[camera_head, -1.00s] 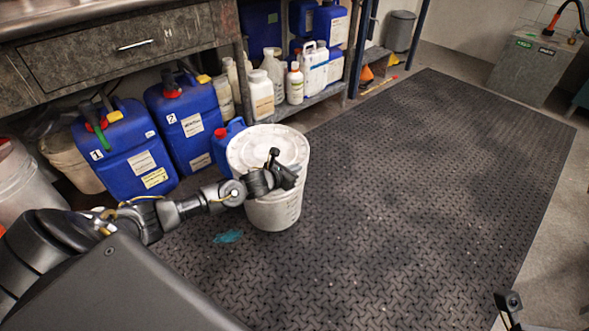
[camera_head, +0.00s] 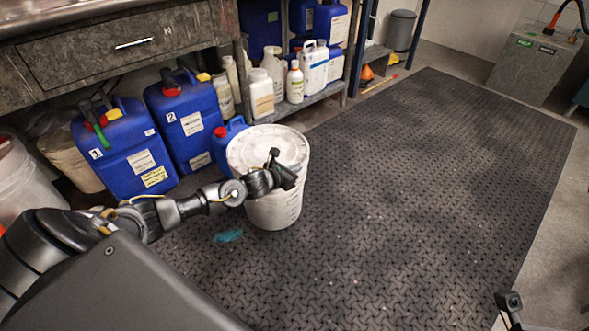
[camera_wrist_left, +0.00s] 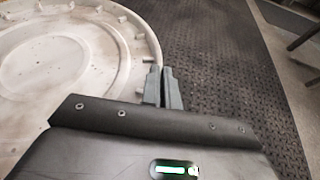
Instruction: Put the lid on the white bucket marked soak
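A white bucket (camera_head: 277,212) stands on the dark mat. Its round, stained white lid (camera_head: 262,143) lies on top, looking roughly level; I cannot tell if it is fully pressed down. No soak marking is readable. A dark part of my right gripper (camera_head: 509,302) shows at the bottom right.
Blue jugs (camera_head: 124,150) stand left of the bucket, with a small blue can (camera_head: 226,140) close behind it. White bottles (camera_head: 295,84) line a low shelf behind. A teal patch (camera_head: 228,236) marks the mat (camera_head: 420,190), which is clear to the right.

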